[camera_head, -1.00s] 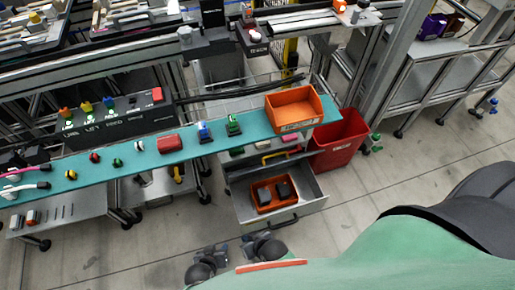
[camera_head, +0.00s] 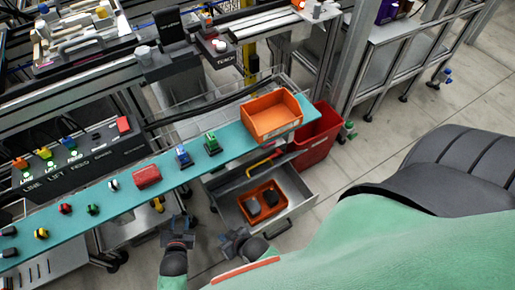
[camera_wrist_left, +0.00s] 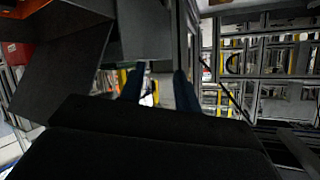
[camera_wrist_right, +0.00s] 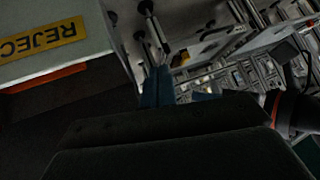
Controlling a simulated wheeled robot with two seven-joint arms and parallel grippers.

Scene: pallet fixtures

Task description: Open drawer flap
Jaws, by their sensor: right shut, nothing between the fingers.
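The grey metal drawer (camera_head: 299,208) under the teal bench top is pulled out, with an orange tray (camera_head: 280,194) holding dark blocks inside. A dark panel (camera_head: 240,180) with a yellow handle (camera_head: 265,161) lies across the drawer's back; I cannot tell whether it is the flap. My left gripper (camera_head: 178,234) is left of the drawer, apart from it; in the left wrist view its fingers (camera_wrist_left: 160,88) are spread with nothing between. My right gripper (camera_head: 234,240) is just in front of the drawer's left corner; in the right wrist view its fingers (camera_wrist_right: 158,85) are together and empty.
An orange bin (camera_head: 272,117) sits on the teal bench top (camera_head: 130,180), among coloured buttons and switches. A red bin (camera_head: 318,135) stands right of the drawer. A yellow REJECT label (camera_wrist_right: 42,38) shows close in the right wrist view.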

